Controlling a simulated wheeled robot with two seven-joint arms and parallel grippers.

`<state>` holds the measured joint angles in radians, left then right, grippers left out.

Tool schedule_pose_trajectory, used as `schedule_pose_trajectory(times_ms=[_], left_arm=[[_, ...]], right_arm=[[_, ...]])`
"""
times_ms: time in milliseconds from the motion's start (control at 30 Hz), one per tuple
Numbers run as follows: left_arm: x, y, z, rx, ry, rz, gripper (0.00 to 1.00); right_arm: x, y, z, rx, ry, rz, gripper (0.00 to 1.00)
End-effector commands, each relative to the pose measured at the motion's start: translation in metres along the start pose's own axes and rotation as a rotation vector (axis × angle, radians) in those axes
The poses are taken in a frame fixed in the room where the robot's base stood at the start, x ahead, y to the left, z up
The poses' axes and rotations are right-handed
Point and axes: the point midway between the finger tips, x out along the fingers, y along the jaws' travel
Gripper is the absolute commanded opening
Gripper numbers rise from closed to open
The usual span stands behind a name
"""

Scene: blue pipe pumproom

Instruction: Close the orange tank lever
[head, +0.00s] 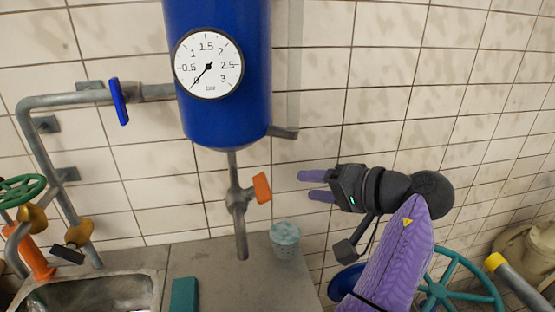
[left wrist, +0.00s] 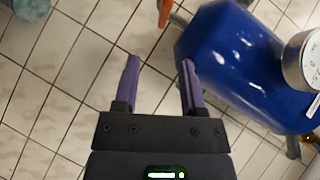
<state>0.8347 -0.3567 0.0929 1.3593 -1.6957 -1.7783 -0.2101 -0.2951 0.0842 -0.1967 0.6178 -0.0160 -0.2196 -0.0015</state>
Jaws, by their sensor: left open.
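The orange tank lever (head: 262,188) sits on a grey valve on the vertical pipe (head: 235,200) below the blue tank (head: 225,70). It stands tilted, close to upright, just right of the pipe. My left gripper (head: 304,186) is to the right of the lever, with its purple fingers pointing left at it. The fingers are apart and empty, with a gap to the lever. In the left wrist view the open fingers (left wrist: 160,62) show, with an orange piece, seemingly the lever (left wrist: 165,10), at the top edge. The tank (left wrist: 235,60) fills the right side there. My right gripper is not in view.
A blue lever (head: 119,101) is on the left pipe. A round gauge (head: 208,63) is on the tank. A small teal-topped pot (head: 285,240) stands on the grey counter (head: 225,285) beneath. A green handwheel (head: 455,285) is at the lower right. The tiled wall is behind.

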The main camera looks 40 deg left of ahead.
Motion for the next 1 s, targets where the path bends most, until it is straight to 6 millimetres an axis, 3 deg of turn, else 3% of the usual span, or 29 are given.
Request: schedule_pose_trajectory(times_ms=[133, 333, 500, 800, 867, 1000], left_arm=[[0.017, -0.001, 0.0, -0.002, -0.005, -0.001, 0.53], [0.066, -0.002, 0.001, -0.001, -0.004, -0.003, 0.53], [0.093, -0.001, 0.0, 0.0, -0.002, -0.001, 0.53], [0.099, 0.0, 0.0, -0.001, -0.001, 0.0, 0.53], [0.099, 0.0, 0.0, -0.001, -0.001, 0.0, 0.44], [0.099, 0.0, 0.0, -0.001, -0.001, 0.0, 0.15]], right_arm=[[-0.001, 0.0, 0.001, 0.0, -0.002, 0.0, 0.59], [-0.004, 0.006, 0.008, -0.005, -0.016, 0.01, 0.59], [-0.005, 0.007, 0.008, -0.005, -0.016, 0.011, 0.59], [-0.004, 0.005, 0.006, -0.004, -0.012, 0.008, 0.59], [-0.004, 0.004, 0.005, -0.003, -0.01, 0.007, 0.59], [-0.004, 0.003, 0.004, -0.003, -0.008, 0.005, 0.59]])
